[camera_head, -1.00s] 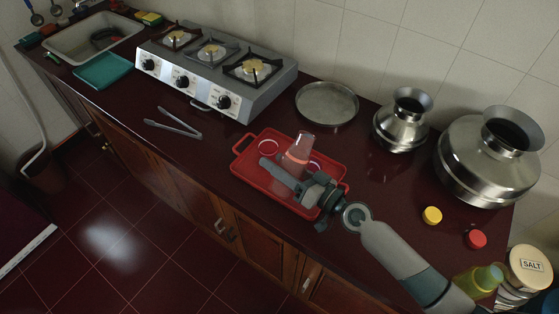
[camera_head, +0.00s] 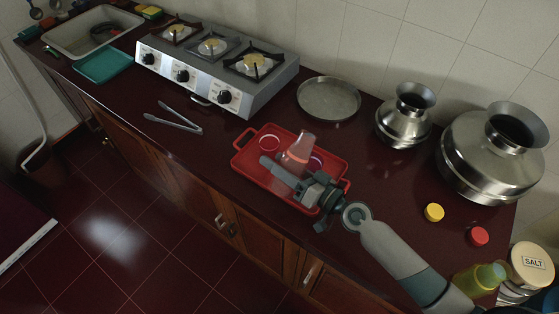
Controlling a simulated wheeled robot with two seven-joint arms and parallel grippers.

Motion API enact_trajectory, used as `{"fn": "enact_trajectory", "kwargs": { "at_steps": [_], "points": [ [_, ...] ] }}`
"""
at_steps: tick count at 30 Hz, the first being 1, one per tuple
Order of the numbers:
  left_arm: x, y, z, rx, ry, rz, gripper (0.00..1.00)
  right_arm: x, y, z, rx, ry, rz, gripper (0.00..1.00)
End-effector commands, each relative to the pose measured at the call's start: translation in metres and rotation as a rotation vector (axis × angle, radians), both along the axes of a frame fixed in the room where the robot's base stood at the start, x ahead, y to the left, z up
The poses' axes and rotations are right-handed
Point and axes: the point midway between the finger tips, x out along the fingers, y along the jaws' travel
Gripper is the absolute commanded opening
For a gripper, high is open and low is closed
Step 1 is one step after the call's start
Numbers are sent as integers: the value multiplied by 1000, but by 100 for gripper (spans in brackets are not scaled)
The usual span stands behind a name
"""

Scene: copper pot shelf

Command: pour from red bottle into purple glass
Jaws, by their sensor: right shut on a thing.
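A clear bottle with a reddish band (camera_head: 299,150) stands out above the red tray (camera_head: 245,173), leaning slightly to the right in the picture. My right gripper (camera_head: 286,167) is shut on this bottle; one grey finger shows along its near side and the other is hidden. A glass with a purplish rim (camera_head: 317,160) is on the tray just right of the bottle, partly hidden by the bottle and gripper. I cannot tell whether the bottle's base touches the tray. My left gripper is out of view.
Tongs (camera_head: 175,120), a gas stove (camera_head: 215,75), a steel plate (camera_head: 329,98) and steel pots (camera_head: 403,125) stand around. Yellow (camera_head: 434,212) and red (camera_head: 478,236) caps lie right.

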Motion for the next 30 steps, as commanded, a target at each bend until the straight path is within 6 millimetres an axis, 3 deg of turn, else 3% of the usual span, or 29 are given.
{"fn": "enact_trajectory", "kwargs": {
  "at_steps": [30],
  "points": [
    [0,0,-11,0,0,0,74,-8,4,-15,29,29,2,12]
  ]
}}
